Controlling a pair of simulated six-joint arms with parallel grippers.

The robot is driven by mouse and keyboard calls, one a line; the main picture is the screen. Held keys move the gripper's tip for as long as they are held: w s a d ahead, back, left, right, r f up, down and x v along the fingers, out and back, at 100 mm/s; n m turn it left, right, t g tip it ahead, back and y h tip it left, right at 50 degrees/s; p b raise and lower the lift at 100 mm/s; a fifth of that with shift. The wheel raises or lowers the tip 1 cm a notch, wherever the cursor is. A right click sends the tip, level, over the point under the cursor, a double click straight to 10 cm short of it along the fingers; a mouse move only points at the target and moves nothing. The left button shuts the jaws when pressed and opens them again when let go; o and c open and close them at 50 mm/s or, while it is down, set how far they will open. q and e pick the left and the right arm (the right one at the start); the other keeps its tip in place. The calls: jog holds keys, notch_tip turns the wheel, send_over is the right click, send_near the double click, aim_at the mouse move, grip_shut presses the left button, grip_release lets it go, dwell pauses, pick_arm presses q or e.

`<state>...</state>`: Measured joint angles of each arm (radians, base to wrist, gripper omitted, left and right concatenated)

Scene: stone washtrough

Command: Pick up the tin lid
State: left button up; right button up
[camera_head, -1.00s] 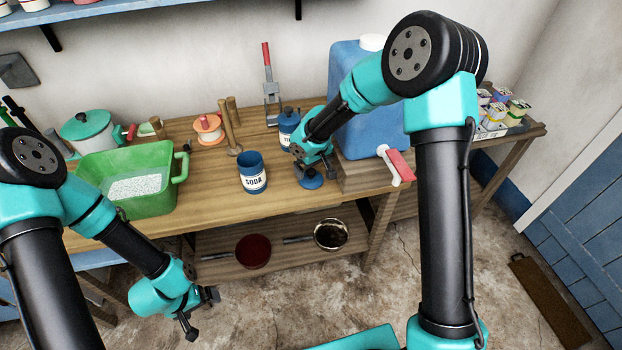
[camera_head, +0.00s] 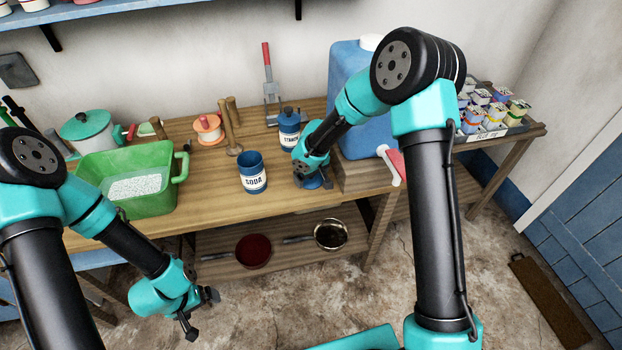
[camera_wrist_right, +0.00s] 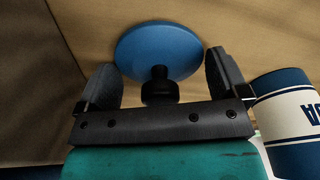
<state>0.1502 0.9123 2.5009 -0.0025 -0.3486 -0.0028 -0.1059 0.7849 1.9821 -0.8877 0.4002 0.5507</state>
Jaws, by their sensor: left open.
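The tin lid is a blue disc (camera_wrist_right: 150,38) with a dark knob, on the wooden table. In the right wrist view it lies just beyond my right gripper (camera_wrist_right: 160,75), whose two fingers stand apart on either side of the knob, with gaps showing. In the head view my right gripper (camera_head: 312,170) is low over the table and covers most of the lid. The blue SODA tin (camera_head: 253,176) stands upright without a lid, left of my right gripper. My left gripper (camera_head: 202,312) is open and empty, in front of the table and away from the lid.
A lidded STARCH tin (camera_head: 289,130) stands just behind my right gripper. A blue container (camera_head: 352,70) on a wooden block (camera_head: 372,175) is close on its right. A green basin (camera_head: 150,200) is at the left. Table between basin and SODA tin is clear.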

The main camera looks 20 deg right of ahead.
jog(key=c, duration=0.6)
jog(key=shift+o, duration=0.2)
jog(key=shift+r, duration=0.15)
jog(key=shift+r, duration=0.9)
jog(key=shift+s+r, duration=0.1)
jog(key=shift+r, duration=0.7)
jog(key=s+a+r, duration=0.1)
jog(key=s+a, duration=0.3)
jog(key=s, duration=1.1)
jog(key=shift+a+r, duration=0.2)
